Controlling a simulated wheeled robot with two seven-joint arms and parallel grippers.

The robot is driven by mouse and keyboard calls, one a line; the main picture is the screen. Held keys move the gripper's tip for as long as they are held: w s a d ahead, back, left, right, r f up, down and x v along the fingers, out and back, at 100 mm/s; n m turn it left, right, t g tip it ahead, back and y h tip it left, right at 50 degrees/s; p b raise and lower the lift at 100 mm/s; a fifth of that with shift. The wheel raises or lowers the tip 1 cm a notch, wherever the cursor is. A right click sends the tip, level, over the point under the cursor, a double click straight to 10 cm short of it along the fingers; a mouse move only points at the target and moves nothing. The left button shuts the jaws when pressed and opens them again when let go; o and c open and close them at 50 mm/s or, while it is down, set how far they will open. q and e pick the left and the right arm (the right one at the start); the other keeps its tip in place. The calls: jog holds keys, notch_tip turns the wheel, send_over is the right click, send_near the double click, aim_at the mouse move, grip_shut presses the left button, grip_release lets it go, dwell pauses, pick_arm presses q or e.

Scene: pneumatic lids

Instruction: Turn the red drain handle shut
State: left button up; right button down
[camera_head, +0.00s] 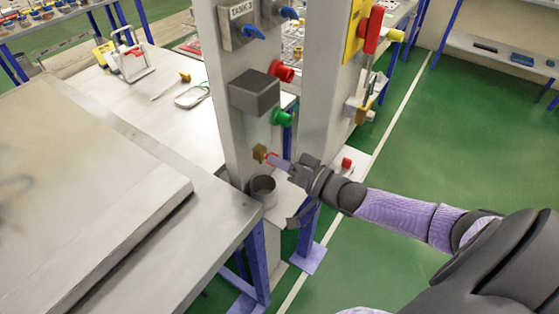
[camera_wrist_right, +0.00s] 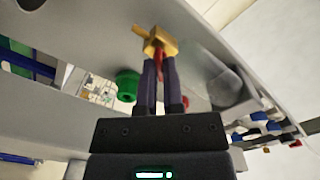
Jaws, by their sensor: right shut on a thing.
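The red drain handle (camera_wrist_right: 159,66) shows in the right wrist view as a thin red strip between my right gripper's fingers. It sits on a brass valve (camera_wrist_right: 156,42), which also shows on the grey post in the head view (camera_head: 260,153). My right gripper (camera_wrist_right: 160,85) is shut on the handle, its dark fingers reaching up to the valve. In the head view my right gripper (camera_head: 281,163) comes in from the right and hides most of the handle. My left gripper is in neither view.
A round metal cup (camera_head: 263,190) stands below the valve. Above are a green knob (camera_head: 282,118), a red knob (camera_head: 282,71) and a grey box (camera_head: 254,92) on the post. A grey slab (camera_head: 80,180) lies on the bench at left. Open green floor is at right.

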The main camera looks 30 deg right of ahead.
jog(key=shift+n+p, duration=1.25)
jog(key=shift+n, duration=7.75)
jog(key=c, duration=0.8)
grip_release()
